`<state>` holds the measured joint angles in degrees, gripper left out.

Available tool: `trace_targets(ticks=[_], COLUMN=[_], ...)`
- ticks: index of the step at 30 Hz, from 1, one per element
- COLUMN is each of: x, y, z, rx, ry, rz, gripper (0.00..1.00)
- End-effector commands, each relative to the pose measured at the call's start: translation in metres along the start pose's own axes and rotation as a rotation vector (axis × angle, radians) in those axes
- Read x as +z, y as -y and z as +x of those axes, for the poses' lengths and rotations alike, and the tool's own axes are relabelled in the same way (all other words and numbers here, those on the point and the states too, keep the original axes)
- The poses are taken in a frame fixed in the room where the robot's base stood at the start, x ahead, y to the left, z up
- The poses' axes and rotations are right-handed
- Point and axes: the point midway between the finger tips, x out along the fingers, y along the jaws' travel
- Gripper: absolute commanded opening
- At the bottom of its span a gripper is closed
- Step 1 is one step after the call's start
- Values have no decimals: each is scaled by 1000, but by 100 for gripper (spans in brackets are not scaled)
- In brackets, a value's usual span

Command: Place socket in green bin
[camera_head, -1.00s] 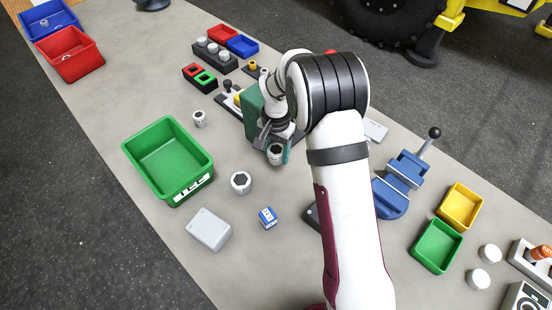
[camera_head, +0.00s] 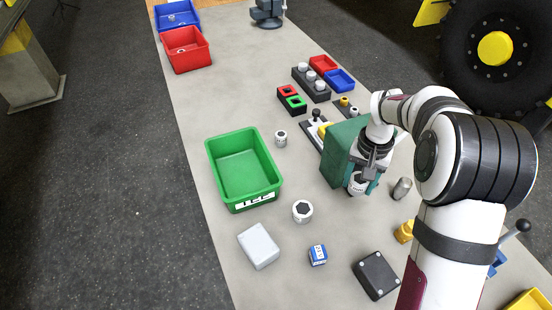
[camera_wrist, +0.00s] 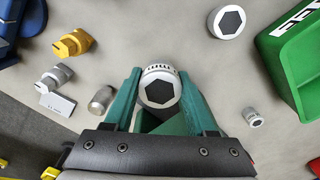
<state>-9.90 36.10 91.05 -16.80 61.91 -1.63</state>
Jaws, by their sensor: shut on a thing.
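My gripper (camera_head: 360,184) is shut on a silver socket (camera_head: 356,184) with a dark hex opening. In the wrist view the held socket (camera_wrist: 159,88) sits between the two green fingers. The green bin (camera_head: 243,172) stands to the left of my gripper in the head view and looks empty. It also shows at the right edge of the wrist view (camera_wrist: 292,52). Two more sockets stand on the table: a larger one (camera_head: 302,211) below the bin's right corner and a smaller one (camera_head: 281,138) beside its upper right side.
A grey box (camera_head: 258,246), a blue-and-white cube (camera_head: 318,254) and a black plate (camera_head: 377,275) lie in front. A metal cylinder (camera_head: 402,188) and a yellow part (camera_head: 404,232) are right of the gripper. Red (camera_head: 186,50) and blue bins (camera_head: 177,15) stand far back.

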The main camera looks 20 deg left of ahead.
Motion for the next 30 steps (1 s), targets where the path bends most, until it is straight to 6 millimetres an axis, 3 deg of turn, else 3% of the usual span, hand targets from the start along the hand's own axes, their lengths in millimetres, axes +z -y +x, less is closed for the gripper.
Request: trace_targets(ticks=[5,9,13,18,24,30], x=[3,24,48,66,68,68], y=[97,177,230,260,262,262], z=[1,2,2,6,52,83], rx=[1,0,-1,-1,-1,-1], ry=[-1,-2,-2,-2,1,1], rz=[-406,-749,-982,-1126,-1141,-1138], gripper=[0,0,0,0,0,0])
